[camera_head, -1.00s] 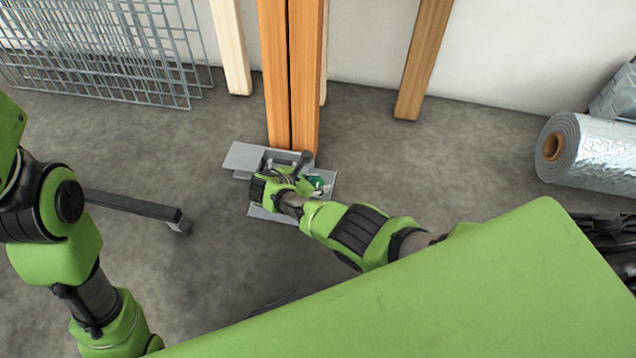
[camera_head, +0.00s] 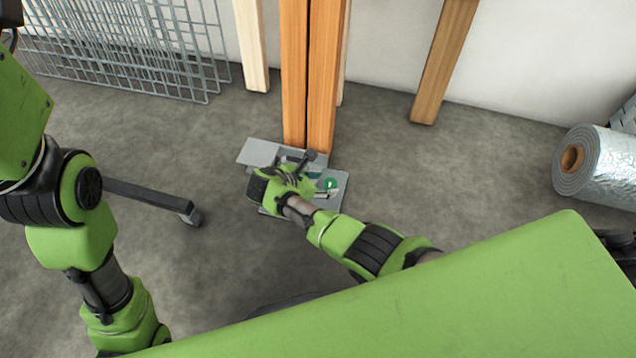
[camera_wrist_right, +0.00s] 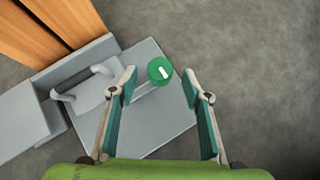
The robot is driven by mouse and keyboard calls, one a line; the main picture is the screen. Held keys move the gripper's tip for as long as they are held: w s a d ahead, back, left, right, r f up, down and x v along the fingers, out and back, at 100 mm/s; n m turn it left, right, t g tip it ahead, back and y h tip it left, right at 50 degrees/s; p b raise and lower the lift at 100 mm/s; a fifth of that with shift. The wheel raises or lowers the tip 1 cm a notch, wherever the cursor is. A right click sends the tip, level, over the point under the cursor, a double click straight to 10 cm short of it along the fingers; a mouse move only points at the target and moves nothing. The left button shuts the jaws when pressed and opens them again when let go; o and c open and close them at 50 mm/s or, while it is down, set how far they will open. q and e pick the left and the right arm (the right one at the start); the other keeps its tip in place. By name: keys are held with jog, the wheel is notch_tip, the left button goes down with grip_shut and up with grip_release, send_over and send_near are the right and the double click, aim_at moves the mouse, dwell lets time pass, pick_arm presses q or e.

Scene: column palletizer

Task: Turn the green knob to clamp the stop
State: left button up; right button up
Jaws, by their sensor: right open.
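The green knob (camera_wrist_right: 160,71) is round with a white mark on its face. In the right wrist view it shows between and a little beyond the open fingers of my right gripper (camera_wrist_right: 160,82), apart from both. The knob also shows in the head view (camera_head: 330,184), just right of my right gripper (camera_head: 308,165). It sits on a grey metal plate (camera_wrist_right: 152,128), by a grey stop with a handle-like bracket (camera_wrist_right: 85,90). In the head view my right wrist hides part of this fixture. My left arm is at the left; its gripper is not in view.
Two orange-brown wooden posts (camera_head: 309,70) stand at the back of the fixture. A pale post (camera_head: 250,45) and a brown post (camera_head: 443,62) lean by the wall. Wire mesh panels (camera_head: 120,45) are back left, a foil roll (camera_head: 600,165) at right.

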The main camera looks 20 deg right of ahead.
jog(key=shift+v, duration=1.4)
